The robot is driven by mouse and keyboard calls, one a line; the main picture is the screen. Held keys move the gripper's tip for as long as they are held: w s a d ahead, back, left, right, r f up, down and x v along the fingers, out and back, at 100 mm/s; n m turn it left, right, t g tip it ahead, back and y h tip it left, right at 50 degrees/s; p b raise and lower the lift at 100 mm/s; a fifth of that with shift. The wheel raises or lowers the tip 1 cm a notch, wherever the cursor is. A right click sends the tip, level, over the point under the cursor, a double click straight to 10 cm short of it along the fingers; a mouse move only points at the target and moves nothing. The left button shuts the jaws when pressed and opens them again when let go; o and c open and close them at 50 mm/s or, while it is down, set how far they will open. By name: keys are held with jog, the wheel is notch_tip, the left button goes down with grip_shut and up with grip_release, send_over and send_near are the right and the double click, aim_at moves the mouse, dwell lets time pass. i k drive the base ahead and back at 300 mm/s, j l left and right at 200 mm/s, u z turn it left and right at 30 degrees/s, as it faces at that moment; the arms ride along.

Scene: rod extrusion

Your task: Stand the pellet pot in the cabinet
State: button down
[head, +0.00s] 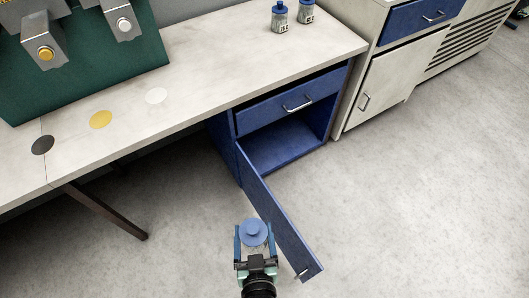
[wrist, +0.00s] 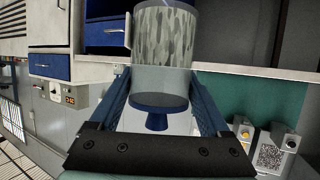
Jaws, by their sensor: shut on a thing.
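The pellet pot, with a round blue lid (head: 253,230) and knob, is between the fingers of my gripper (head: 255,240) at the bottom centre of the head view. My gripper is shut on it. In the wrist view the pot's grey, mottled body (wrist: 163,45) fills the space between the blue fingers, with a blue disc and stem at the picture's lower end. The blue cabinet (head: 222,142) stands under the bench, its lower compartment open and apparently empty. The pot is apart from it, left of the open door's outer end.
The cabinet door (head: 275,212) swings out toward me, just right of my gripper. A shut drawer (head: 290,104) sits above the compartment. A dark bench leg (head: 105,210) stands at left. Two blue-capped jars (head: 280,18) stand on the bench (head: 215,70). Floor at right is clear.

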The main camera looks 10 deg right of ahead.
aim_at(283, 147)
jog(key=l+u, duration=0.15)
jog(key=l, duration=0.35)
jog(key=l+u, duration=0.2)
jog(key=l, duration=0.35)
jog(key=k+l+u, duration=0.15)
jog(key=l, duration=0.35)
jog(key=k+l+u, duration=0.2)
jog(key=l, duration=0.3)
jog(key=i+l+u, duration=0.15)
jog(key=l, duration=0.2)
jog(key=i+l+u, duration=0.1)
jog(key=l, duration=0.3)
jog(key=i+l+u, duration=0.15)
jog(key=i+l, duration=0.15)
jog(key=i+l+u, duration=0.1)
jog(key=l, duration=0.4)
jog(key=i+l+u, duration=0.15)
jog(key=l, duration=0.25)
jog(key=i+l, duration=0.5)
jog(key=l, duration=0.15)
jog(key=j+u, duration=0.05)
